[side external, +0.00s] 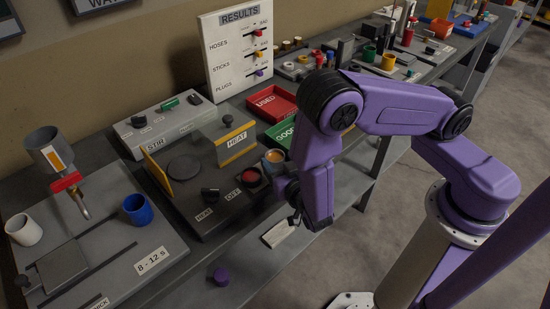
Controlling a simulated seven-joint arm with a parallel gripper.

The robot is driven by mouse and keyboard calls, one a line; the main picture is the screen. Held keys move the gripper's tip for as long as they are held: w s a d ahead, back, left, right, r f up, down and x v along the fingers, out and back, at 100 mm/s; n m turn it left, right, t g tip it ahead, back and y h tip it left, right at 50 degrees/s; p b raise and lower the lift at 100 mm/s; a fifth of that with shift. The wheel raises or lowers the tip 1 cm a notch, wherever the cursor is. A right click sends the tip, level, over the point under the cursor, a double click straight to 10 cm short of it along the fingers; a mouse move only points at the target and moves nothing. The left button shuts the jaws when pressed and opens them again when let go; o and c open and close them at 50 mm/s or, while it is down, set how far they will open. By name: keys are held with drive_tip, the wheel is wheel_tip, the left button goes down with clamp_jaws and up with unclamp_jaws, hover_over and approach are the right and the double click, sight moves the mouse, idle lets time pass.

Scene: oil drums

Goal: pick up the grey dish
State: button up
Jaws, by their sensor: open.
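No thing shows clearly as a grey dish. A flat dark grey disc (184,167) lies on the HEAT unit (212,215), and I cannot tell whether it is a dish or a hot plate. A small round container with an orange inside (274,156) stands at the right of that unit, beside my arm. My gripper (296,218) hangs at the bench's front edge, right of the HEAT unit and apart from the disc. Its fingers are small and dark, partly hidden by my purple wrist; it is open, and nothing shows between them.
A red button (251,176) and black knob (210,194) rise in front. White (23,229) and blue (137,209) cups stand left. Red (272,103) and green (283,134) trays lie behind my arm.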

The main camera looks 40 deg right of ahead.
drive_tip(key=shift+x, duration=1.1)
drive_tip(key=c, duration=0.8)
